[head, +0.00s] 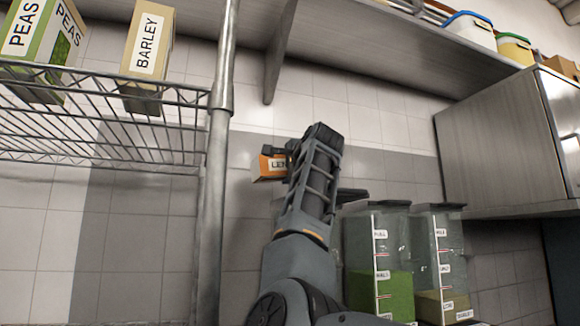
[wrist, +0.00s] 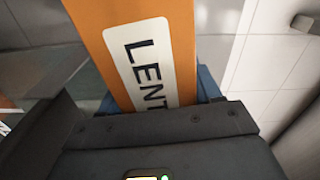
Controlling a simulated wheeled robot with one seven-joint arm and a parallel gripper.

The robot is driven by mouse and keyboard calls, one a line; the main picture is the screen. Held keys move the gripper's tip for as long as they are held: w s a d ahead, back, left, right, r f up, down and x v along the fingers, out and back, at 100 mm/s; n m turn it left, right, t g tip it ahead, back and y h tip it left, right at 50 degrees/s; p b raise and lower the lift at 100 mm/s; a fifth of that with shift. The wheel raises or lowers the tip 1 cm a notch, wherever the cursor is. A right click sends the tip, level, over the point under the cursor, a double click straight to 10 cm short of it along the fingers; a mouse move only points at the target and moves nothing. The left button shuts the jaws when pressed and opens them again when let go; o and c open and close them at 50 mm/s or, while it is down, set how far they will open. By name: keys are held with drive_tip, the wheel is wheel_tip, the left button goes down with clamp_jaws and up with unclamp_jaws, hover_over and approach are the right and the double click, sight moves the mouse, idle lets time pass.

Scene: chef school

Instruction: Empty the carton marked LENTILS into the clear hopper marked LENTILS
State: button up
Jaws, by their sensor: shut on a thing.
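I cannot make out a hopper marked LENTILS; my arm covers the area left of the visible hoppers.
A clear hopper with green contents (head: 365,290) and one with tan contents (head: 428,308) stand at lower right. A wire shelf (head: 60,135) at left holds a PEAS carton (head: 38,50) and a BARLEY carton (head: 146,55). Its metal post (head: 217,170) stands left of my arm.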

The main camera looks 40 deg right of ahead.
drive_tip(key=shift+w+d+m, duration=0.25)
drive_tip(key=shift+w, duration=0.45)
drive_tip(key=shift+w+d+m, duration=0.2)
drive_tip(key=shift+w+m, duration=0.05)
drive_tip(key=shift+w, duration=0.4)
drive_tip(key=shift+w+d, duration=0.1)
drive_tip(key=shift+d+r+m, duration=0.2)
drive_tip(key=shift+m, duration=0.9)
drive_tip(key=shift+d+m, duration=0.1)
drive_tip(key=shift+m, duration=0.2)
drive_tip(key=shift+f, duration=0.1)
idle(0.4)
